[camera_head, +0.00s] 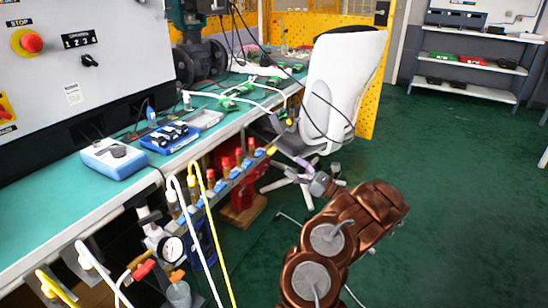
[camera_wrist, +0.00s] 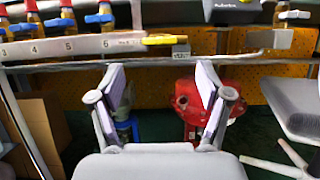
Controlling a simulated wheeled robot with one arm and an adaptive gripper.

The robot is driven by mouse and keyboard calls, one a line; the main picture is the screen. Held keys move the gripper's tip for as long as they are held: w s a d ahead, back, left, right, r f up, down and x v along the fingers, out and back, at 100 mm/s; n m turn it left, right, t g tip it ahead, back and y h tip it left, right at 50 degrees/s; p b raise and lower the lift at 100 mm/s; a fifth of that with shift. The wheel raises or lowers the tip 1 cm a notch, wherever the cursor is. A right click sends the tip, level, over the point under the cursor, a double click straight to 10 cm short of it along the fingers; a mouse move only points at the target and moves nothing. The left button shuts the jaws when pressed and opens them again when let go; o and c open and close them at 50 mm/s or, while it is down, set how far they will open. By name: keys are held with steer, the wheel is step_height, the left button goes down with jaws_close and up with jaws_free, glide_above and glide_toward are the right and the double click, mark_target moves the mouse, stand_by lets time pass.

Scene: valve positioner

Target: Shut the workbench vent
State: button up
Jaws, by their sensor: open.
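The manifold (camera_head: 225,188) runs along the workbench's front edge. At its far end is a small valve with a yellow handle (camera_head: 271,150), which I take for the vent. In the wrist view the yellow handle (camera_wrist: 165,40) lies level, along the rail, right of the number 6, with a small label (camera_wrist: 181,53) below it, too small to read surely. My gripper (camera_wrist: 160,78) is open and empty, its two pads apart below and in front of the handle, not touching it. In the head view my gripper (camera_head: 303,164) is just right of the manifold's end.
Several red-capped valves with blue handles (camera_wrist: 60,22) line the manifold left of the yellow handle. A red device (camera_wrist: 190,100) stands beneath the bench. A white office chair (camera_head: 342,85) stands close behind my gripper. Green floor (camera_head: 450,180) is clear to the right.

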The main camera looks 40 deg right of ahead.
mark_target(272, 151)
steer(key=b+x, duration=0.1)
steer(key=x, duration=0.6)
steer(key=shift+w+b, duration=0.25)
steer(key=shift+b, duration=0.1)
steer(key=shift+a+r, duration=0.1)
steer(key=c, duration=1.2)
steer(key=shift+o, duration=0.2)
